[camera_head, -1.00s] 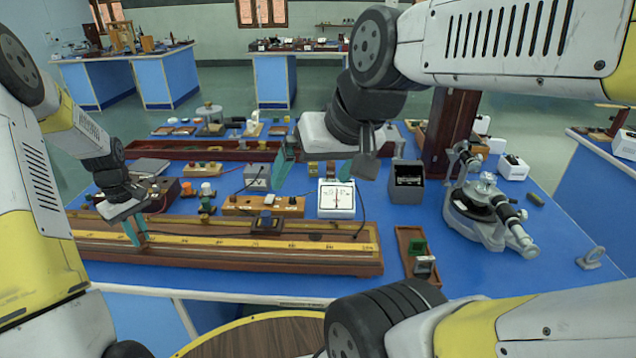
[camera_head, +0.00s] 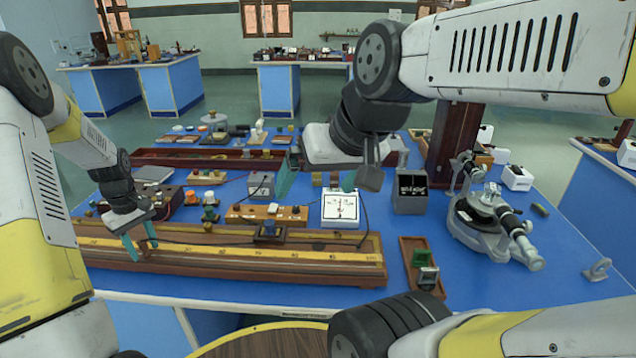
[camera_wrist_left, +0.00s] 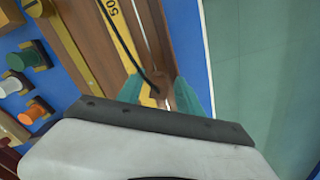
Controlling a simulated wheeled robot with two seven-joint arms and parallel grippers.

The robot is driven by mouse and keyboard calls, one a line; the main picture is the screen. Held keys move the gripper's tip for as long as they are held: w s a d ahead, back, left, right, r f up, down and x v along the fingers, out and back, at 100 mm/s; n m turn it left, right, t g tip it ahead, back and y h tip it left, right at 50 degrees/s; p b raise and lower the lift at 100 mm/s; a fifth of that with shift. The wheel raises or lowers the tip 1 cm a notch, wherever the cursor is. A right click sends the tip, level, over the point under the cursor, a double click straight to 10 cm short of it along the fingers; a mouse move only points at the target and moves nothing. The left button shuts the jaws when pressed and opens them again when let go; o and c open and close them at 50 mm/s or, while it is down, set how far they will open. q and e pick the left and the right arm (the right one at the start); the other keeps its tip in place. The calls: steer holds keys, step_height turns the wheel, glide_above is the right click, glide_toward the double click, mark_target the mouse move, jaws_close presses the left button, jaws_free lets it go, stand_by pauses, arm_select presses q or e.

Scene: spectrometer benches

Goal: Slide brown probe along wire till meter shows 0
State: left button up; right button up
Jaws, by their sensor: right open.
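The long wooden wire board (camera_head: 330,268) with its yellow scale lies along the bench's front. My left gripper (camera_head: 141,254) is low over its left part. In the left wrist view, the brown probe (camera_wrist_left: 161,86) with a black lead sits between my teal left fingers. Yellow scale shows between it and one finger, so the fingers look open around it. Probe contact with the wire is hidden. The white meter (camera_head: 341,206) stands behind the board; its needle looks near mid-scale, too small to read exactly. My right gripper (camera_head: 316,187) is open and empty behind the meter.
A wooden block with plugs (camera_head: 268,213) and a dark block (camera_head: 270,230) are near the board's middle. Green, white and orange terminals (camera_wrist_left: 33,110) lie beside the board. A spectrometer (camera_head: 488,220) and a small tray (camera_head: 420,262) are at the right.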

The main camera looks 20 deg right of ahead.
arm_select(q)
steer(key=shift+w+r, duration=0.15)
steer(key=shift+r, duration=0.1)
steer(key=shift+a+r, duration=0.1)
steer(key=shift+r, duration=0.15)
steer(key=r, duration=0.8)
steer(key=shift+s+d+r, duration=0.25)
steer(key=shift+d+r, duration=0.05)
steer(key=shift+r, duration=0.1)
steer(key=s+d+r+m+t, duration=0.1)
steer(key=s+d+r+m, duration=0.1)
steer(key=s+d+r, duration=0.3)
steer(key=s+r+m+t, duration=0.1)
steer(key=s+r+t, duration=0.15)
steer(key=r, duration=0.55)
steer(key=s+d+r+m+t+h, duration=0.1)
steer(key=s+d+r+m, duration=0.1)
steer(key=s, duration=0.8)
steer(key=s+d+r+m+t+h, duration=0.1)
steer(key=s+d+r+m+t, duration=0.1)
steer(key=s, duration=0.8)
steer(key=d+r+m, duration=0.1)
steer(key=d+r, duration=0.1)
steer(key=d, duration=0.1)
steer(key=shift+m, duration=0.3)
